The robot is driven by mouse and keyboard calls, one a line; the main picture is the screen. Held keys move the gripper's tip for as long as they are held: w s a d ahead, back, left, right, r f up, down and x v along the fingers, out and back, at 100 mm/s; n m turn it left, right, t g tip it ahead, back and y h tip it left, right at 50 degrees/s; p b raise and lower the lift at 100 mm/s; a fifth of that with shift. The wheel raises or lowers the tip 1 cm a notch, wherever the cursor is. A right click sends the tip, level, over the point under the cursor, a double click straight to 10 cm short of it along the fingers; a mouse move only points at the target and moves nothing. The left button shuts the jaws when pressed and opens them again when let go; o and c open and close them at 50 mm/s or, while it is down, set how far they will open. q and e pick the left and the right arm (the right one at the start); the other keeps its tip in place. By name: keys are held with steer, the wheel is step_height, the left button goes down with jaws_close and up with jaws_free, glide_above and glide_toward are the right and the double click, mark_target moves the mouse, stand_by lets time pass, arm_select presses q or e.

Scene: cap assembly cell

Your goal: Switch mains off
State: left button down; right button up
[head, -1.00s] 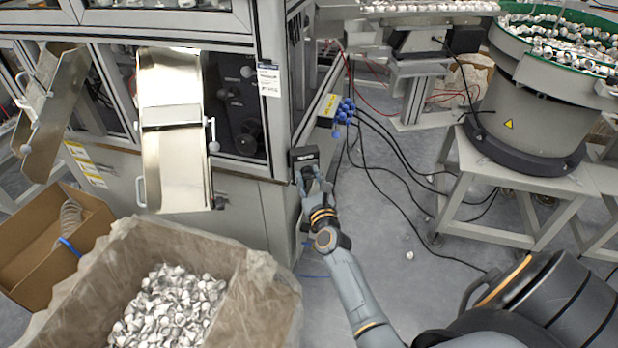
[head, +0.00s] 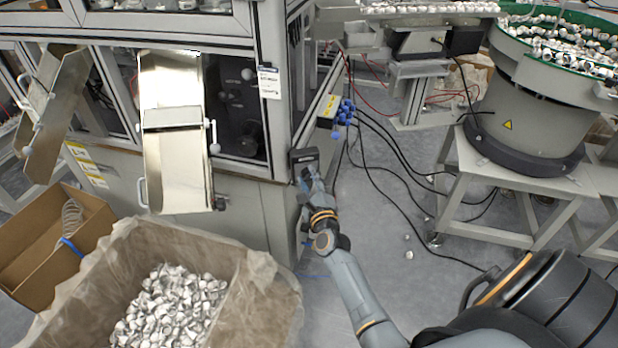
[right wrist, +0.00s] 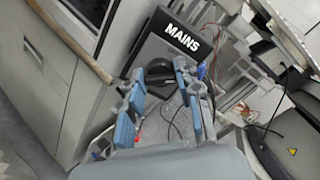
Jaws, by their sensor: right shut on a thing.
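The mains switch box (head: 304,155) is a small dark box on the corner post of the machine cabinet. In the right wrist view its dark face reads MAINS (right wrist: 185,38). A dark switch knob (right wrist: 158,74) sits below the lettering, between the fingers. My right gripper (head: 307,178) is at the box from below. In the right wrist view the right gripper (right wrist: 160,80) is shut on the knob, one blue-grey finger on each side. The fingers partly hide the knob, and its exact angle is hard to tell. My left gripper is in neither view.
Blue connectors (head: 345,110) with black cables hang right of the box, and cables run across the floor. A lined bin of caps (head: 275,285) and a cardboard box (head: 25,265) stand at left front. A bowl feeder (head: 545,115) stands on a frame at right.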

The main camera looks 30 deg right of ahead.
steer(key=n+p, duration=0.1)
steer(key=n, duration=0.4)
steer(key=shift+a+n, duration=0.1)
steer(key=shift+n, duration=0.2)
steer(key=shift+f+n+p, duration=0.2)
steer(key=shift+n+p, duration=0.5)
steer(key=shift+n, duration=1.6)
steer(key=o, duration=1.1)
steer(key=shift+o, duration=0.2)
steer(key=shift+s, duration=0.1)
steer(key=v, duration=1.2)
steer(key=shift+r, duration=0.1)
